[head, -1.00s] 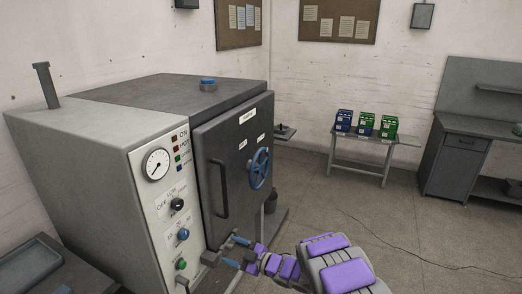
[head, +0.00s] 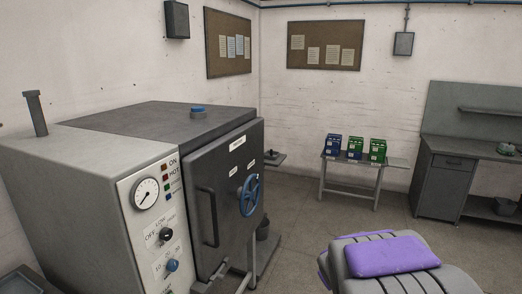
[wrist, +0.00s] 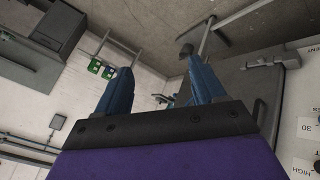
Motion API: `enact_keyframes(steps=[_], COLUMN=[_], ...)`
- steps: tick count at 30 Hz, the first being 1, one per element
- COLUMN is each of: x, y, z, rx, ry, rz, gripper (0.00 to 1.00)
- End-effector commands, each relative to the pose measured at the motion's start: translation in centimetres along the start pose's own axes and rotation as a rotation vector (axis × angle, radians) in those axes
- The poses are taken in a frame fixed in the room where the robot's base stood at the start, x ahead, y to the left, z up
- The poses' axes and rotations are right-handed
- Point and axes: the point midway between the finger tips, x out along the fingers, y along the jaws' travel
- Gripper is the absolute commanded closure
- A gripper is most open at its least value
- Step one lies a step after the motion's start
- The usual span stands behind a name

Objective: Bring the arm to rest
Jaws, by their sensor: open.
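My arm shows at the lower right in the head view as grey and purple links; the gripper itself is out of that view. In the wrist view my gripper (wrist: 160,90) has two blue fingers spread apart with nothing between them. The grey machine (head: 80,185) stands at the left in the head view, with a gauge, knobs and a closed dark door (head: 225,190). The door carries a bar handle and a blue handwheel (head: 250,195). In the wrist view the machine (wrist: 240,85) lies at the right, apart from the fingers as far as I can tell.
A small table (head: 349,188) against the back wall holds blue and green boxes (head: 355,148). A grey workbench (head: 445,185) stands at the right. Open floor (head: 310,215) lies between the machine and the table. Notice boards hang on the walls.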

Motion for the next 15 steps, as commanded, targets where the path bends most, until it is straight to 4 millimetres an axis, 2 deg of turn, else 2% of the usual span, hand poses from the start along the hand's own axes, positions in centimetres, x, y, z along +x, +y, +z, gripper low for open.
enact_keyframes(steps=[1,7,15], x=[-1.9,-8.7,-18.8], y=[0.0,-2.4,-9.5], z=[1.6,9.3,18.8], rx=[0.043,0.205,0.357], ry=[-0.047,-0.276,-0.567], rz=[-0.004,-0.074,-0.254], gripper=[0.31,0.31,0.31])
